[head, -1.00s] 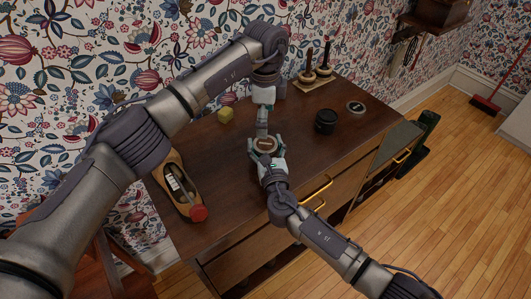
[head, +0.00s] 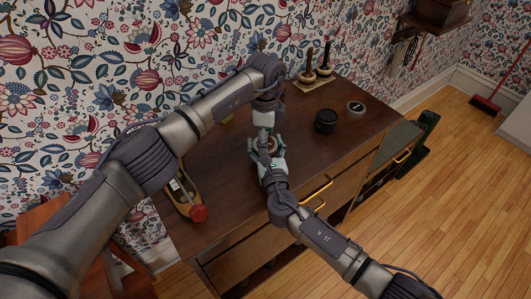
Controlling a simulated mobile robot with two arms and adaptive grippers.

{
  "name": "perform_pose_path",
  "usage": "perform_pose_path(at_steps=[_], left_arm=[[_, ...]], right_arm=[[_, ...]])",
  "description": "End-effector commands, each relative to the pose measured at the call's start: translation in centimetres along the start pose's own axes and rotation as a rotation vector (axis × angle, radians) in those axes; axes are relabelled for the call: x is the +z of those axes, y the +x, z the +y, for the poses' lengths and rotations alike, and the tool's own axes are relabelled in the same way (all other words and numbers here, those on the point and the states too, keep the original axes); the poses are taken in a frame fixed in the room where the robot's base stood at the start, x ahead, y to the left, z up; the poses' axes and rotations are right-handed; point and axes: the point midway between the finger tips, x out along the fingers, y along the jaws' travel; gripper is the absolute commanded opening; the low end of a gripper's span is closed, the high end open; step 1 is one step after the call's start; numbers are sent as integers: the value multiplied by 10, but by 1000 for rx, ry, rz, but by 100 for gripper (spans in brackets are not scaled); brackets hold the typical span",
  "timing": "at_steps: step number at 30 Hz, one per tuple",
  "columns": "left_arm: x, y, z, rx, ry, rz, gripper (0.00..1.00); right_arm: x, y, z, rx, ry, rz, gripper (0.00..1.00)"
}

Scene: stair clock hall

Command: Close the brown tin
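The brown tin (head: 272,146) is on the dark wooden cabinet top, mostly hidden by my two grippers. Only a small brownish part of its top shows. My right gripper (head: 266,150) comes from the front, with its fingers on either side of the tin, seemingly gripping it. My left gripper (head: 269,138) points down from above, at the tin's top. Its fingertips overlap the tin and the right gripper in the view, so I cannot tell how far apart they are or whether they touch it.
A black round tin (head: 325,121) and a dark flat disc (head: 356,107) are to the right. Stamps with wooden handles (head: 308,75) stand at the back. A wooden tool with a red knob (head: 198,213) lies front left. The cabinet top (head: 335,150) is clear at front right.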

Motion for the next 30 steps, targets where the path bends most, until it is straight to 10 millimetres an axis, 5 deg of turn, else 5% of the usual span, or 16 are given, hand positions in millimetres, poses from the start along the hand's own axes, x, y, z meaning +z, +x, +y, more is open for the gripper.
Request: perform_pose_path(at_steps=[13, 24, 30], left_arm=[[1, 4, 0, 1, -3, -3, 0], [3, 6, 0, 2, 15, -6, 0], [4, 6, 0, 4, 344, -8, 0]], right_arm=[[0, -1, 1, 3, 0, -1, 0], [1, -1, 3, 6, 0, -4, 0], [1, -1, 4, 7, 1, -5, 0]])
